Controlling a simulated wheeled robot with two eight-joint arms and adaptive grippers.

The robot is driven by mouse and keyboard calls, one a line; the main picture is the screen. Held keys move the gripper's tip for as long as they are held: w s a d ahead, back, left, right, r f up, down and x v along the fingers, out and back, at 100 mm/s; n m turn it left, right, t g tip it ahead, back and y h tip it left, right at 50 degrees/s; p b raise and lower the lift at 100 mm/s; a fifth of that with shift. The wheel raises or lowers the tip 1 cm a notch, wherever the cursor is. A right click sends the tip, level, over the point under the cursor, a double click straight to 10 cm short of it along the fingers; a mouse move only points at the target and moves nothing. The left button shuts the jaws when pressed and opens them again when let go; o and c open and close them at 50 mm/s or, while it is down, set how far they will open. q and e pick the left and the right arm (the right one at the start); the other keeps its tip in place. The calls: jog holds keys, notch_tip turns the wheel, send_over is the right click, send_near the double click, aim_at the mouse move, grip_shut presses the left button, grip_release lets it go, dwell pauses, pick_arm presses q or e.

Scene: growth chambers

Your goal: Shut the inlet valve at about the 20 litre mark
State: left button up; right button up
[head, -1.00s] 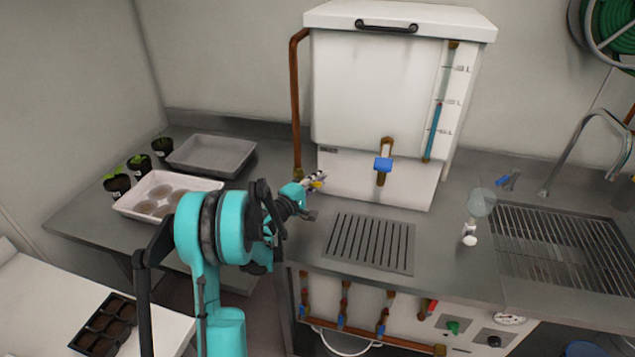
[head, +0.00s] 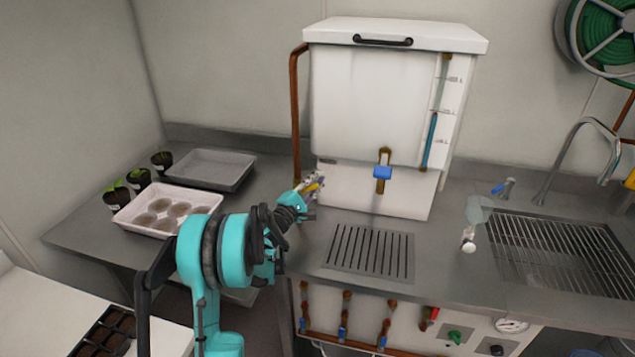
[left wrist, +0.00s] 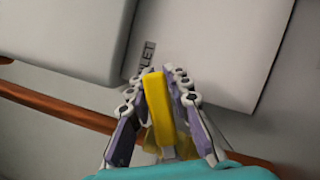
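The white tank (head: 375,95) stands on the steel counter. The blue column of its level gauge (head: 429,142) reaches about the middle mark; the mark numbers are too small to read. The inlet valve's yellow handle (left wrist: 157,105) shows in the left wrist view, below a partly hidden label ending in "LET". In that picture it lies across the copper pipe (left wrist: 60,112). My left gripper (left wrist: 162,72) has one finger on each side of the handle, with small gaps visible. The left gripper (head: 314,183) is by the tank's lower left corner in the head view. My right gripper is not in view.
A blue-handled tap (head: 382,173) is on the tank front above a drain grate (head: 370,254). A white tray (head: 128,219), a grey tray (head: 212,168) and small pots stand left. A sink rack (head: 565,255) and faucet are right. Pipes and a panel are below the counter.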

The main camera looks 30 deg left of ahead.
pick_arm(q)
jog(key=shift+o, duration=0.9)
jog(key=v, duration=1.2)
jog(key=shift+d, duration=0.1)
dwell(0.4)
